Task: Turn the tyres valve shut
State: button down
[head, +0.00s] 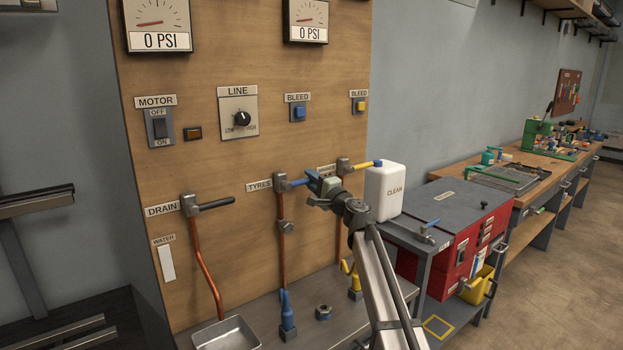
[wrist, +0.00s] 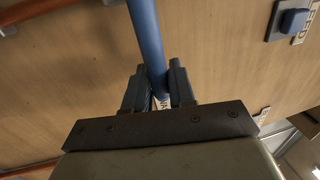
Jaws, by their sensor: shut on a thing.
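The tyres valve is the one beside the TYRES label (head: 259,185) on the wooden panel. Its blue lever handle (head: 297,183) points sideways to the right from the valve body (head: 281,183), across the line of the copper pipe below. My gripper (head: 315,182) is at the outer end of this lever. In the wrist view the blue lever (wrist: 146,40) runs down between the two dark fingers of my gripper (wrist: 160,88), which are shut on it.
Close right is another valve with a yellow lever (head: 367,164), near a white CLEAN jug (head: 385,192). The drain valve's black lever (head: 215,204) is to the left. A blue bleed button (head: 299,113) is above. Both gauges read 0 PSI. A metal tray (head: 226,334) lies below.

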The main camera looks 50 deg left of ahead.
jog(key=shift+f, duration=0.1)
dwell(0.3)
jog(key=c, duration=1.1)
grip_release()
jog(key=d+f, duration=0.2)
jog(key=d, duration=1.1)
jog(key=shift+d+f, duration=0.3)
jog(key=shift+f, duration=0.05)
